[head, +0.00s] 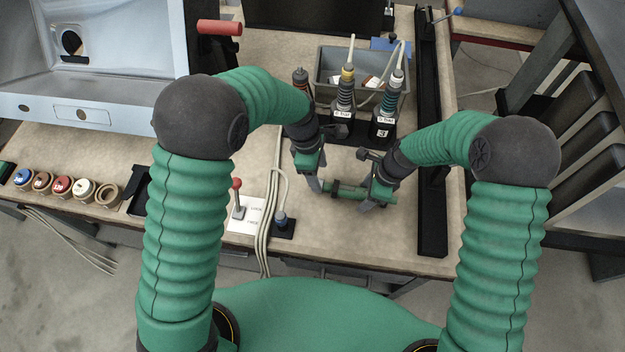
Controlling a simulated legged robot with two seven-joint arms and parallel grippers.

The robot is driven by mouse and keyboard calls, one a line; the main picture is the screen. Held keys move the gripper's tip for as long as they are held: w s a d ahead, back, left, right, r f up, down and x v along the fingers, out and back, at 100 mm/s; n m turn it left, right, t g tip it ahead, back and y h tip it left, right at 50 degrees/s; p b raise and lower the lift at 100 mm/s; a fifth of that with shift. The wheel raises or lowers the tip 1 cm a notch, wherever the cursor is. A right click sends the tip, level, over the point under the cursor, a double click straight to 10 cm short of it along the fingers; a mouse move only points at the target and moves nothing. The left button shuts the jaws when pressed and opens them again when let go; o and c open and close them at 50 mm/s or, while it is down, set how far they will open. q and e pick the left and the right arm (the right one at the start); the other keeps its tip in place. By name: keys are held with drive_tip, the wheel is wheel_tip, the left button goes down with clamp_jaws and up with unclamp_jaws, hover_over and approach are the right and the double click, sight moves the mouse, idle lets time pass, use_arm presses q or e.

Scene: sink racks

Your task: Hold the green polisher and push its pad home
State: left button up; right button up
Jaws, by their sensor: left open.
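The green polisher (352,191), a short green cylinder with a dark band near its left end, lies roughly level just above or on the bench in front of me. My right gripper (372,204) is around its right part, and its fingers appear closed on it. My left gripper (317,186) is open at the polisher's left end, its fingers pointing down. Whether it touches the polisher is too small to tell. The pad cannot be clearly made out; the left end is partly hidden by my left fingers.
Upright tools with cables (343,95) stand in black labelled holders behind the grippers, before a grey bin (325,62). A black rail (431,150) runs along the right. A red-knobbed lever (237,186) and cables (270,200) are to the left. Round coloured caps (62,186) line the left.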

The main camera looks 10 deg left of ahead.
idle(0.4)
drive_tip(key=shift+w+d+r, duration=0.1)
drive_tip(key=shift+r, duration=0.15)
drive_tip(key=v, duration=1.1)
drive_tip(key=shift+r, duration=0.15)
use_arm(q)
drive_tip(key=s+a+r+m+t+y, duration=0.1)
drive_tip(key=s+a+r+m, duration=0.2)
drive_tip(key=s+a+m, duration=0.3)
drive_tip(key=s+a+r+m+t+y, duration=0.1)
drive_tip(key=s+a+r+m, duration=0.2)
drive_tip(key=s+a+m, duration=0.4)
drive_tip(key=m, duration=0.4)
drive_tip(key=shift+s+a+r+t, duration=0.25)
drive_tip(key=shift+s+r+t, duration=0.1)
drive_tip(key=shift+r+t, duration=0.05)
use_arm(e)
drive_tip(key=s+d+r+n+t+h, duration=0.2)
drive_tip(key=s+d+n, duration=0.7)
drive_tip(key=n, duration=0.9)
drive_tip(key=s, duration=0.3)
drive_tip(key=shift+s+d+r+n+h, duration=0.2)
drive_tip(key=shift+s+n+h, duration=0.1)
drive_tip(key=shift+s+h, duration=0.1)
use_arm(q)
drive_tip(key=shift+s, duration=0.1)
use_arm(e)
drive_tip(key=shift+s, duration=0.1)
use_arm(q)
drive_tip(key=shift+a, duration=0.1)
